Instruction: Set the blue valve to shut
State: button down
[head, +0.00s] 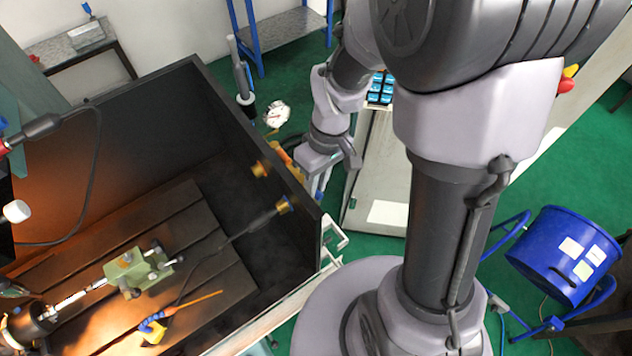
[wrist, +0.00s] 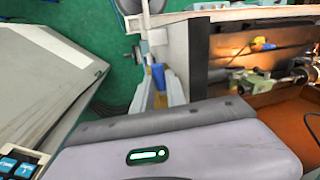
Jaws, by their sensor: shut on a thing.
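The blue valve (wrist: 158,77) shows in the wrist view as a narrow blue piece between my two fingers, with a yellowish part below it. My gripper (wrist: 160,88) is shut on this blue piece. In the head view my gripper (head: 319,180) is at the outer side of the dark enclosure wall, near its right corner. A little blue shows beside its fingers there. Most of the valve is hidden by my gripper and wrist, so I cannot tell its setting.
The dark enclosure (head: 215,90) holds a slotted bed with a green fixture (head: 135,272) and a blue-and-orange nozzle (head: 152,328). Brass fittings (head: 283,205) sit along its wall. A pale cabinet with a blue keypad (head: 380,88) stands close right of my gripper. A blue bucket (head: 565,255) stands further right.

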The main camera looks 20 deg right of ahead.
jog(key=c, duration=1.3)
grip_release()
jog(key=shift+d, duration=0.1)
jog(key=shift+c, duration=0.2)
